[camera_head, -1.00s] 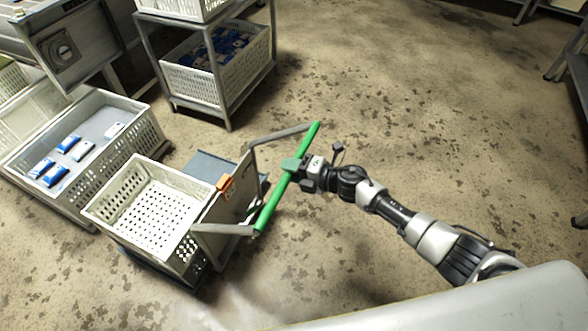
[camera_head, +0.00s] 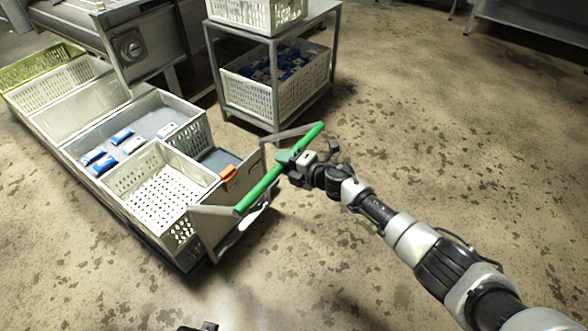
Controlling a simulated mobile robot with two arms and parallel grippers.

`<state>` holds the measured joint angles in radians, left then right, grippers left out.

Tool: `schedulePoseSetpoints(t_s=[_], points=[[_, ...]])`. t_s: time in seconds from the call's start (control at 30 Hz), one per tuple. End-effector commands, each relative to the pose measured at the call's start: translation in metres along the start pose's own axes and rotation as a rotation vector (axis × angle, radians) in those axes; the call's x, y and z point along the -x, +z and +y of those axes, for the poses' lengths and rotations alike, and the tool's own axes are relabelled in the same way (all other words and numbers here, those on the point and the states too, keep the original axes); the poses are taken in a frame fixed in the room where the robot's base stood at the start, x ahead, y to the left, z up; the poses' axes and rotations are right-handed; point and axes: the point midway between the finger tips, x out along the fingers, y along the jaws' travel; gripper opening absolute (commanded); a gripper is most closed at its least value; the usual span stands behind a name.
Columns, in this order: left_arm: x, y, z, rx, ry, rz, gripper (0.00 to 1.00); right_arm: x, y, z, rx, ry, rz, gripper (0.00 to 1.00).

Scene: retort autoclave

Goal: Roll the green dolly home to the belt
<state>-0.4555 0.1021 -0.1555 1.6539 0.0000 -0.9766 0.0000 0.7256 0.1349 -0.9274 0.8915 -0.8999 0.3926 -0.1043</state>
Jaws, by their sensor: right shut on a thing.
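The dolly (camera_head: 210,232) is a low dark base with a grey upright panel and a green handle bar (camera_head: 262,186). An empty white perforated crate (camera_head: 135,178) rides on it. The grey machine (camera_head: 150,42) at the upper left looks like the belt's end. My left gripper is not identifiable; a small dark part shows at the bottom edge.
A metal rack (camera_head: 275,112) holding crates stands close beyond the handle. Floor to the right is clear.

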Motion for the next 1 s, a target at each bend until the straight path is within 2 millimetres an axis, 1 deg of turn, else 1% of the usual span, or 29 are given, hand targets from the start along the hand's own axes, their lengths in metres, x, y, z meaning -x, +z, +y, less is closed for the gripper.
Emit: schedulePoseSetpoints(t_s=[0.1,0.43,0.47,0.6,0.87,1.0], points=[[0.0032,-0.0024,-0.0003,0.0,-0.001,0.003,0.0,-0.0039,-0.0013,-0.0005,-0.001,-0.001,0.001,0.0],[0.0041,-0.0029,-0.0005,0.0,-0.001,0.003,0.0,-0.0049,-0.0013,0.0014,0.0,0.001,0.0,0.0],[0.0041,-0.003,-0.0005,0.0,-0.001,0.003,0.0,-0.005,-0.0013,0.0015,0.0,0.001,0.0,0.29],[0.004,-0.0029,-0.0005,0.0,-0.001,0.004,0.0,-0.0046,-0.001,0.0013,-0.001,0.001,0.0,0.51],[0.0041,-0.003,-0.0008,0.0,-0.001,0.004,0.0,-0.0036,-0.0002,0.0007,-0.001,0.0,-0.001,0.52],[0.004,-0.0024,-0.0006,0.0,-0.001,0.006,0.0,0.0014,0.0002,0.0014,-0.001,0.0,-0.001,0.52]])
